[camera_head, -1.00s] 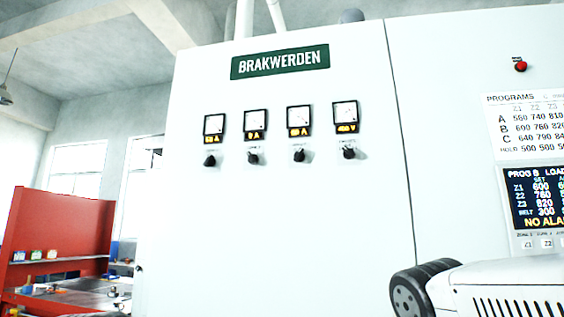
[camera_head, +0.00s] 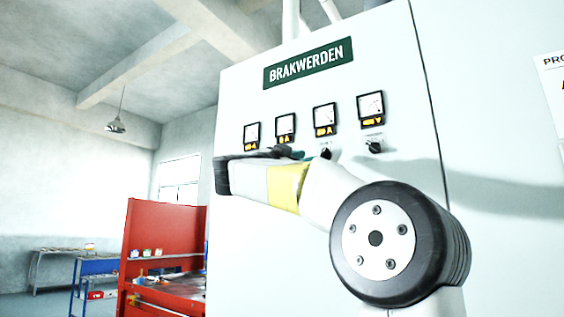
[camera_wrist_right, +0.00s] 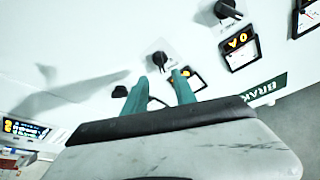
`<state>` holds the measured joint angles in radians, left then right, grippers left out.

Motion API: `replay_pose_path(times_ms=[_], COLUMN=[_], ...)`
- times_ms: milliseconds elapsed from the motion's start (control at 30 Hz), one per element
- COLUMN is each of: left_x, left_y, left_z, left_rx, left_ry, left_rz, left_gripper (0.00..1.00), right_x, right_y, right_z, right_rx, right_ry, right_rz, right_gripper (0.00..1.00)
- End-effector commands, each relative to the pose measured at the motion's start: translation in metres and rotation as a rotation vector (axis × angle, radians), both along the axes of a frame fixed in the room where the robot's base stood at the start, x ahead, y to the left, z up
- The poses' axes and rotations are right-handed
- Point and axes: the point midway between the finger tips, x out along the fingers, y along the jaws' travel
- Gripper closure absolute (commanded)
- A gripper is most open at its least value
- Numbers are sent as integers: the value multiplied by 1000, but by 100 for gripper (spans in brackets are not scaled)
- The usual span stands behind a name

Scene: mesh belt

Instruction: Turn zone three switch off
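Several black rotary switches sit in a row under the meters on the white cabinet. The third from the left (camera_head: 326,153) shows just right of my right gripper (camera_head: 298,154); its label is too small to read. In the right wrist view a black knob (camera_wrist_right: 160,60), seemingly this switch, lies just beyond the teal fingertips (camera_wrist_right: 160,80). The fingers are apart with nothing visible between them; contact with the knob cannot be told. The rightmost switch (camera_head: 375,146) is clear of the gripper. My arm hides the two left switches in the head view. My left gripper is out of view.
The meters (camera_head: 370,106) stand close above the switches, under the green BRAKWERDEN sign (camera_head: 308,63). A red workbench (camera_head: 160,240) stands at the left.

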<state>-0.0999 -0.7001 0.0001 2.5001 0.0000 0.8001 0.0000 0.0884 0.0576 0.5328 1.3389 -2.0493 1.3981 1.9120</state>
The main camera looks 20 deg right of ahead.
Motion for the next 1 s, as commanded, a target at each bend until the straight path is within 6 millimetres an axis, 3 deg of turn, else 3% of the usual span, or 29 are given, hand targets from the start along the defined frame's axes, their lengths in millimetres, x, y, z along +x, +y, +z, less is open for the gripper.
replay_pose_path(times_ms=[500, 900, 1000], left_x=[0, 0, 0], left_y=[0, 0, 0], left_z=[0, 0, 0], left_rx=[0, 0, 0], left_ry=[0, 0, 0], left_rz=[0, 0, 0], left_gripper=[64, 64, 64], right_x=[30, 35, 35], right_y=[-57, -65, -65], right_z=[25, 28, 28], right_rx=[1, -1, -1], right_ry=[-16, -14, -14], right_rz=[-3, -1, -1], right_gripper=[67, 67, 85])
